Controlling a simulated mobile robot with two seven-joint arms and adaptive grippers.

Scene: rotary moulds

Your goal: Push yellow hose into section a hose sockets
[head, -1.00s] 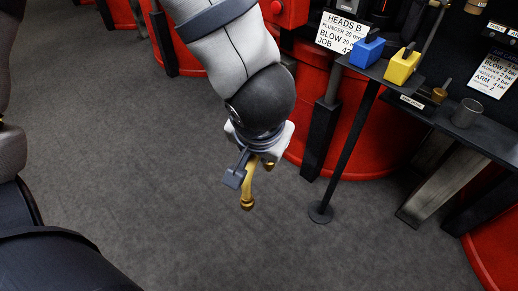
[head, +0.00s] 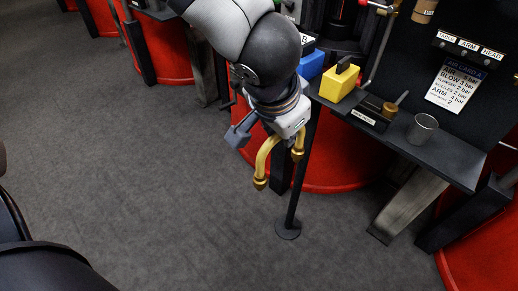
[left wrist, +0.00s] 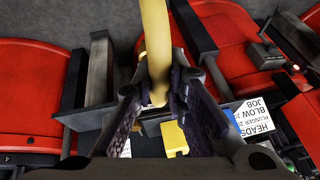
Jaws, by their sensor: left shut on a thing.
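The yellow hose (head: 266,155) is a bent tube with brass-coloured ends that hang downward in the head view. My left gripper (head: 268,138) is shut on it, holding it in the air above the grey floor, left of the shelf. In the left wrist view the hose (left wrist: 155,40) runs up between the two dark fingers of the gripper (left wrist: 160,85). My right gripper is not in view.
The dark shelf (head: 450,160) carries a yellow block (head: 339,84), a blue block (head: 311,64) and a metal cup (head: 422,128). A thin black post (head: 300,180) stands below its left end. Red machine bases (head: 340,165) stand behind.

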